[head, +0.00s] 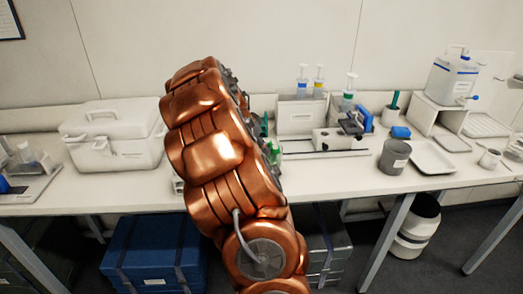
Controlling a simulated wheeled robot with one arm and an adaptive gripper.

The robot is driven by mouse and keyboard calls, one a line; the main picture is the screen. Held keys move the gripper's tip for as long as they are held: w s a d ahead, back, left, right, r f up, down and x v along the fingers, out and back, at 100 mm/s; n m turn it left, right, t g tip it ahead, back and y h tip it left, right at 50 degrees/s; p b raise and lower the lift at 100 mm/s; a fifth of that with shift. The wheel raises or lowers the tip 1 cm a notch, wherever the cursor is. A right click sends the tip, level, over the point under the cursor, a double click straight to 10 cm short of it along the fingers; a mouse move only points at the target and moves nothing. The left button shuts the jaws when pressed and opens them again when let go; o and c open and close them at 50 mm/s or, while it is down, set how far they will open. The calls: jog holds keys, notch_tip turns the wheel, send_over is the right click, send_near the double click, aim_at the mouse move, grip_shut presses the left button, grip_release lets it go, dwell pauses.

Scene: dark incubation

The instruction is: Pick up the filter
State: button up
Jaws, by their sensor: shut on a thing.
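My copper arm rises through the middle of the head view and covers part of the bench. My gripper does not show; it is hidden behind the arm or outside the picture. I cannot make out a filter for certain. Small green pieces (271,150) show right beside the arm's right edge, partly hidden by it.
A white lidded box (112,135) stands left of my arm on the white bench (325,180). Right are a low device (338,139), a grey cup (394,157), a white tray (433,157) and a jug (452,78) on a stand. The front bench edge right of my arm is clear.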

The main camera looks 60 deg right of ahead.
jog(key=shift+r+b, duration=0.95)
jog(key=shift+r, duration=0.75)
jog(key=s+a+r+b, duration=0.1)
jog(key=s+a+b, duration=0.3)
jog(key=a, duration=1)
jog(key=s, duration=0.3)
jog(key=shift+s+r+b, duration=0.3)
